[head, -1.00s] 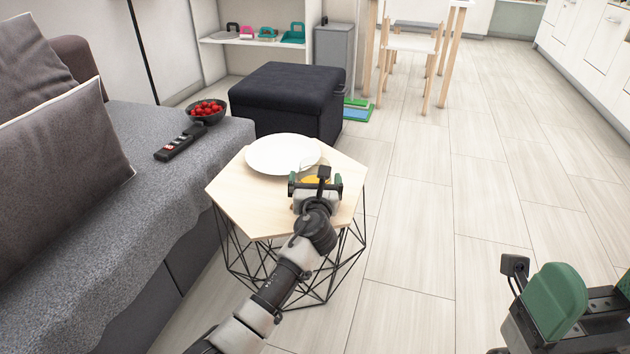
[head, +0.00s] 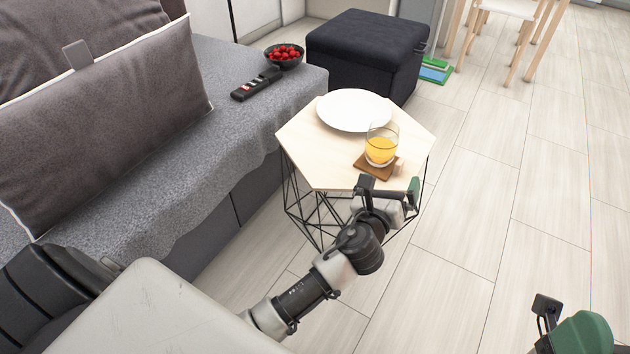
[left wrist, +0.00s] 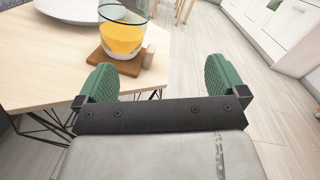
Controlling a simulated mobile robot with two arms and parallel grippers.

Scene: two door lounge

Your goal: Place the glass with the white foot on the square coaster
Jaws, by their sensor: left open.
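In the left wrist view the glass (left wrist: 122,38) shows a pale foot above the wooden coaster (left wrist: 106,66). My left gripper (head: 390,191) is at the table's near edge, in front of the glass and apart from it. In the left wrist view its green fingers (left wrist: 164,82) are wide apart with nothing between them.
A white plate (head: 354,110) lies behind the glass on the table (head: 318,150). A small pale wooden block (left wrist: 149,56) is right beside the glass. The grey sofa (head: 225,150) with remote and fruit bowl is left; a dark ottoman (head: 366,45) stands behind. Floor at right is clear.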

